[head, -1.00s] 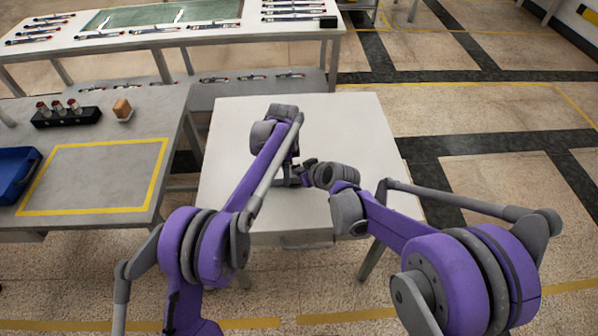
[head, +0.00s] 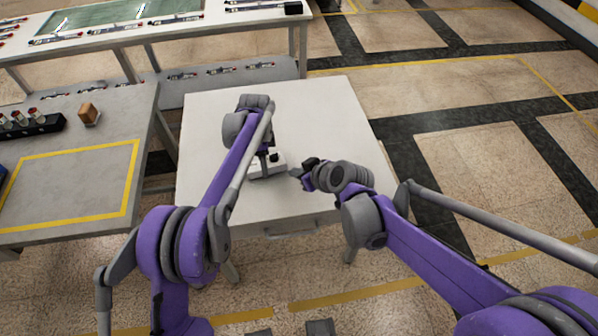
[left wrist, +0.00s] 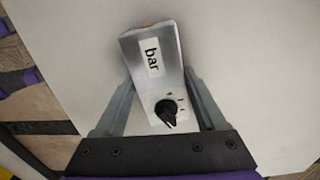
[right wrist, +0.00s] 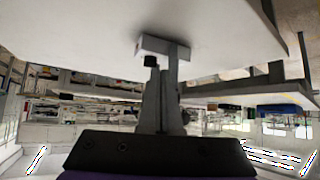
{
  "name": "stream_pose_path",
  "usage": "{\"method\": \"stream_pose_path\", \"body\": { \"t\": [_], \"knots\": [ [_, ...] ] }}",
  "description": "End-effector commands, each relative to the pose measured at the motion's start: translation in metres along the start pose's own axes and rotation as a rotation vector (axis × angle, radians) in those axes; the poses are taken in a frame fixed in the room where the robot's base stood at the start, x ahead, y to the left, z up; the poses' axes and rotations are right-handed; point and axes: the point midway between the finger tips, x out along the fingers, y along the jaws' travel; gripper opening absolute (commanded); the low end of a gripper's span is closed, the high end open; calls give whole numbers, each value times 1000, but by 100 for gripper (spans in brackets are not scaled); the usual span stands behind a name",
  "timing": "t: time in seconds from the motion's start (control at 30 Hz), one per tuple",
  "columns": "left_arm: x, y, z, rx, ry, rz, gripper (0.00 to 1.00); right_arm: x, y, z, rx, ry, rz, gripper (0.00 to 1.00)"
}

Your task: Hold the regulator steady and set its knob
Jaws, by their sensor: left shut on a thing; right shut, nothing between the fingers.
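The regulator (head: 267,168) is a small pale grey box on the white table. In the left wrist view it (left wrist: 150,50) shows a "bar" label, dial marks and a black knob (left wrist: 167,112) with a pointed grip. My left gripper (left wrist: 155,90) is shut on the regulator, one finger along each side. My right gripper (head: 296,172) is shut and empty, just right of the regulator and apart from it. In the right wrist view its fingers (right wrist: 163,78) point toward the regulator (right wrist: 160,44), and the knob (right wrist: 151,61) stands clear near their tips.
The white table (head: 230,205) is otherwise clear around the regulator. A grey bench (head: 70,200) at the left has a yellow outlined area, a black holder (head: 30,128) and a tan block (head: 88,112). A long workbench stands behind.

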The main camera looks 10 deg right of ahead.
Motion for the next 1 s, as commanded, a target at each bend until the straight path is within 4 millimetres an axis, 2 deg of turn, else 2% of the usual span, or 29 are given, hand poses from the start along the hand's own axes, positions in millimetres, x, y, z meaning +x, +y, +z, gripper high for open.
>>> {"method": "stream_pose_path", "body": {
  "t": [0.2, 0.5, 0.53, 0.67, 0.87, 1.0],
  "knots": [
    [0, 0, 0, 0, 0, -1, 0, -16, -2, 0, -1, 0, 0, 0],
    [0, 0, 0, -1, 0, -1, 0, -17, -2, 0, -1, 0, 0, 0],
    [0, 0, 0, -1, 0, -1, 78, -17, -2, 0, -1, 0, 0, 0],
    [0, 0, 0, -1, 0, -1, 100, -17, -2, 0, -1, 0, 0, 0],
    [0, 0, 0, -1, 0, -1, 100, -17, -2, 0, -1, 0, 0, 0],
    [-7, 0, 0, 0, 0, -1, 100, -17, -2, 0, -1, 0, 0, 0]
  ]
}}
